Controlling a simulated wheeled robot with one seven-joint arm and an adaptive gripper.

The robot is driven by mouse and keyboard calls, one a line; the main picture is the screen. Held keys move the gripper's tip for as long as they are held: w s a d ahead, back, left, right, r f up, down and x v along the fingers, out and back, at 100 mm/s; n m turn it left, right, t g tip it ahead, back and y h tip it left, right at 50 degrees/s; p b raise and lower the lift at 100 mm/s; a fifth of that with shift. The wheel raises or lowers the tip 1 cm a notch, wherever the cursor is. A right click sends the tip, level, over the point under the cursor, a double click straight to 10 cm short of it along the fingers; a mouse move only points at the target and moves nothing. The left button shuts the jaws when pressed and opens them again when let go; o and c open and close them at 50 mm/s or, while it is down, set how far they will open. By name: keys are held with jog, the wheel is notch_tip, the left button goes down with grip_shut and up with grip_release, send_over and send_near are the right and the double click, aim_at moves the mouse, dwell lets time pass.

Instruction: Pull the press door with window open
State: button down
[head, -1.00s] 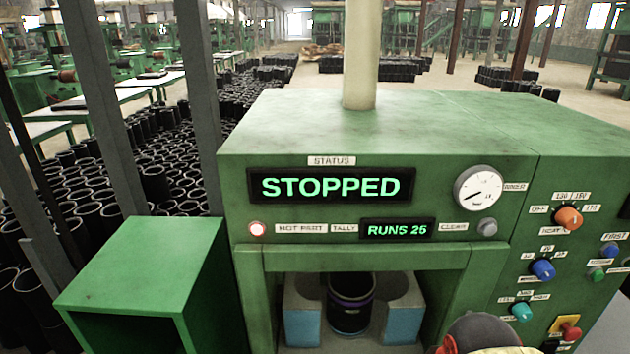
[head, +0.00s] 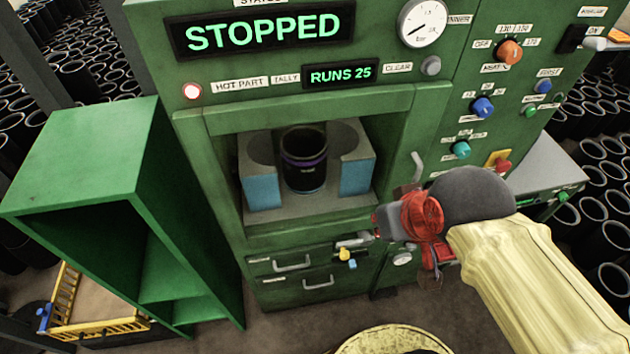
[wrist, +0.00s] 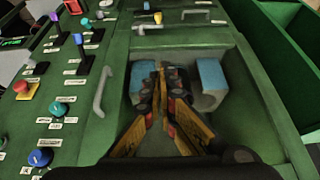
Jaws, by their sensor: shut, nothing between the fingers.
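The press door (head: 290,118) is a green frame around a window on the press front and looks shut. Its grey upright handle (head: 416,168) is at the right of the window. The handle also shows left of my fingers in the wrist view (wrist: 102,92). Through the window I see a black sleeve (head: 303,172) between grey and blue blocks. My gripper (head: 376,217) is in front of the press, below and left of the handle in the head view. In the wrist view its fingers (wrist: 159,75) are together in front of the window, apart from the handle.
A green open-fronted cabinet (head: 90,165) stands left of the press. Knobs and a red button (head: 501,165) are right of the door. Drawers with handles (head: 292,264) are below it. A yellow crate (head: 95,318) is at lower left. Black sleeves crowd the floor both sides.

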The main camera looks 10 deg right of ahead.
jog(key=c, duration=2.3)
grip_release()
jog(key=shift+c, duration=0.2)
